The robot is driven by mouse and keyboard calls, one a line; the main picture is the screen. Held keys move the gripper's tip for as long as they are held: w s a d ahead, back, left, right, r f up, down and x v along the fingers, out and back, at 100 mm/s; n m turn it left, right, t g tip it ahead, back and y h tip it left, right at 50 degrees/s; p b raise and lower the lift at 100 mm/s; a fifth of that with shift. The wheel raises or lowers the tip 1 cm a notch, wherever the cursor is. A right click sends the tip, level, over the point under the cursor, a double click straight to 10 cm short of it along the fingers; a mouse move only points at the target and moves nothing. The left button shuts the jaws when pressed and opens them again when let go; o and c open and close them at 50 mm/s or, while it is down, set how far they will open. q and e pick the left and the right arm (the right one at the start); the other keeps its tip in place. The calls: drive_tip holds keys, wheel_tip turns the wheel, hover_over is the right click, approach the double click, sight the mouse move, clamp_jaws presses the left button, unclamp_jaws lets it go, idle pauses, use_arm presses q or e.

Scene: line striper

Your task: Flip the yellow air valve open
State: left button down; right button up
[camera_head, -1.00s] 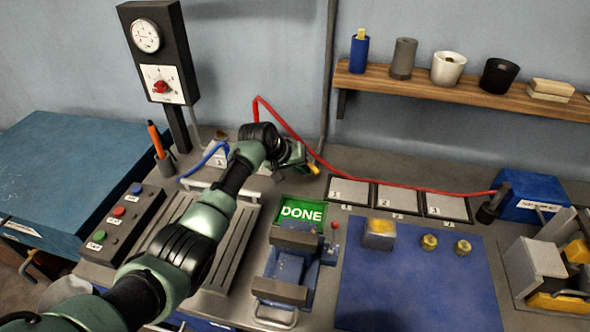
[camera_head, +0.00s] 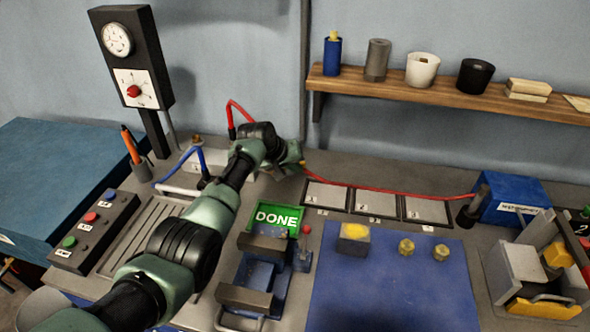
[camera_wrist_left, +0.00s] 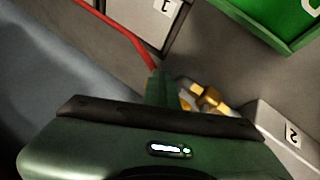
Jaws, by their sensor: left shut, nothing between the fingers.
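My left gripper (camera_head: 288,160) is over the back of the bench, where the red hose passes, its fingers mostly hidden behind my wrist in the head view. In the left wrist view a narrow green finger (camera_wrist_left: 157,90) shows past the gripper body, shut and empty. A brass-yellow fitting (camera_wrist_left: 208,97), which looks like the air valve, is just right of the finger, its lower part hidden by the gripper. Whether they touch I cannot tell. In the head view a small yellow piece (camera_head: 302,162) shows at the fingers. I cannot tell the valve's position. My right gripper is not in view.
The red hose (camera_head: 390,186) runs right along the bench past several labelled trays (camera_head: 376,203). A blue hose (camera_head: 172,178) loops left of my wrist. A green DONE sign (camera_head: 276,218) and a vise (camera_head: 262,250) are in front. A gauge post (camera_head: 133,60) stands back left.

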use_arm(q)
drive_tip(key=shift+w+d+r, duration=0.15)
drive_tip(key=shift+w, duration=0.05)
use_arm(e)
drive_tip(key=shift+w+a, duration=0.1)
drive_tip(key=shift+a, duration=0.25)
use_arm(q)
drive_tip(key=shift+d+r, duration=0.1)
drive_tip(key=shift+r, duration=0.05)
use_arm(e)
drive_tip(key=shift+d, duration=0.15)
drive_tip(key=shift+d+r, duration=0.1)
